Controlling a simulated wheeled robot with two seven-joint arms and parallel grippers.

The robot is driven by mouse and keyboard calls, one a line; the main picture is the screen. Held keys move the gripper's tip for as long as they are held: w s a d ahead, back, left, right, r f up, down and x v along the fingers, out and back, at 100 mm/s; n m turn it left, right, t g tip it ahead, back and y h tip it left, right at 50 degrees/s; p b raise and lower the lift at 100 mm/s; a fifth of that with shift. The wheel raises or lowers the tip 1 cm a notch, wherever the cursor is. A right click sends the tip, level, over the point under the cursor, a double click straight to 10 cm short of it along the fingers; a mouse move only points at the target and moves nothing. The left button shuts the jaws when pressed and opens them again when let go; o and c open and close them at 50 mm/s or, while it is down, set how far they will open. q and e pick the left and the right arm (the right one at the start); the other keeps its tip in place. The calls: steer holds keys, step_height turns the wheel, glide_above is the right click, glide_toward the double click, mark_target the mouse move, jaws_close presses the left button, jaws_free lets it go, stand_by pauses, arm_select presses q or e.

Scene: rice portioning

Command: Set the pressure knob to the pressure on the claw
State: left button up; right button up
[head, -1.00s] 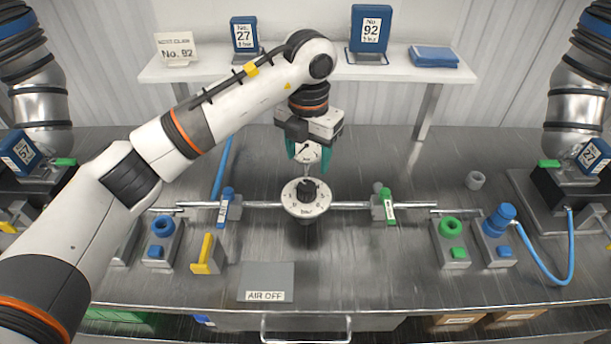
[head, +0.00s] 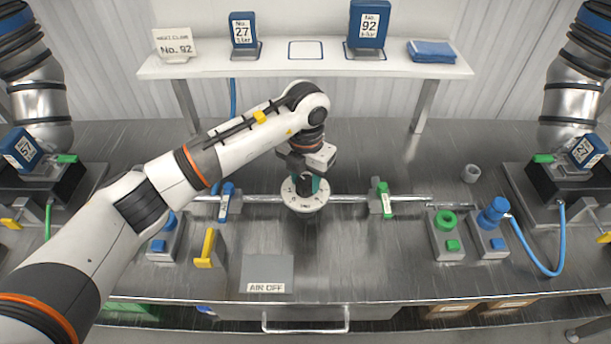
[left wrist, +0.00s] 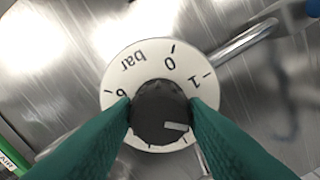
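The white pressure dial (head: 292,201) sits mid-bench on a metal pipe. My left gripper (head: 306,186) is down at its black knob, pointing downward. In the left wrist view the green fingers of my left gripper (left wrist: 160,108) flank the black knob (left wrist: 160,95) and appear to touch both sides. The knob's pale mark points to the lower right, and the dial shows "bar", 0, 1 and 6; other marks are hidden. A blue claw labelled No. 92 (head: 368,24) stands on the shelf; its bar figure is too small to read surely. My right gripper is not in view.
A sign (head: 175,45) on the shelf reads No. 92. A blue No. 27 block (head: 243,30) stands nearby. Blue (head: 226,201) and green (head: 385,200) valve levers flank the dial. An "AIR OFF" plate (head: 268,270) lies in front.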

arm_select(q)
steer(key=c, duration=0.5)
steer(key=shift+o, duration=0.3)
steer(key=shift+f+m+b, duration=0.1)
steer(key=shift+m+b, duration=0.3)
steer(key=shift+b, duration=0.25)
steer(key=m+b, duration=0.7)
steer(key=b, duration=0.1)
steer(key=shift+f+b, duration=0.1)
steer(key=shift+b, duration=0.2)
steer(key=m+b, duration=0.3)
steer(key=m, duration=0.1)
steer(key=shift+m, duration=0.4)
steer(key=m+b, duration=0.1)
steer(key=m, duration=0.1)
steer(key=shift+m, duration=0.3)
steer(key=shift+r+m+b, duration=0.25)
steer(key=shift+m+b, duration=0.45)
steer(key=shift+m, duration=0.7)
steer(key=o, duration=1)
steer(key=shift+c, duration=0.2)
